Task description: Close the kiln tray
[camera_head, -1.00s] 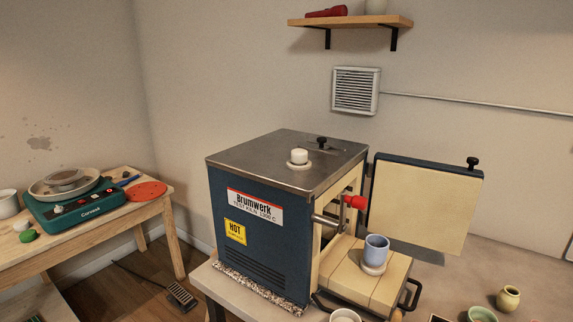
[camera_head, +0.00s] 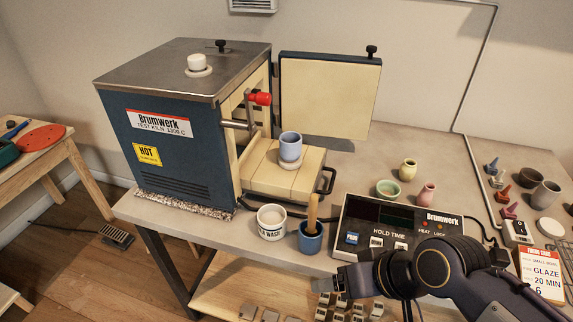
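The blue kiln (camera_head: 175,125) stands on the table at the left, with its door (camera_head: 328,95) swung open to the right. The cream kiln tray (camera_head: 262,178) sticks out of the kiln's front, with a dark handle (camera_head: 327,182) at its outer end. A blue cup (camera_head: 290,146) stands upright on a pale round disc (camera_head: 290,164) on the tray. My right gripper (camera_head: 326,285) is low in front of the control box, apart from the tray and nearer to me; whether its fingers are open is too small to tell. My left gripper is out of view.
A white wash pot (camera_head: 272,222) and a blue pot with a wooden-handled tool (camera_head: 311,238) stand just in front of the tray. The control box (camera_head: 398,222) is to its right. Small pots, including a green bowl (camera_head: 388,189), stand behind the box.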

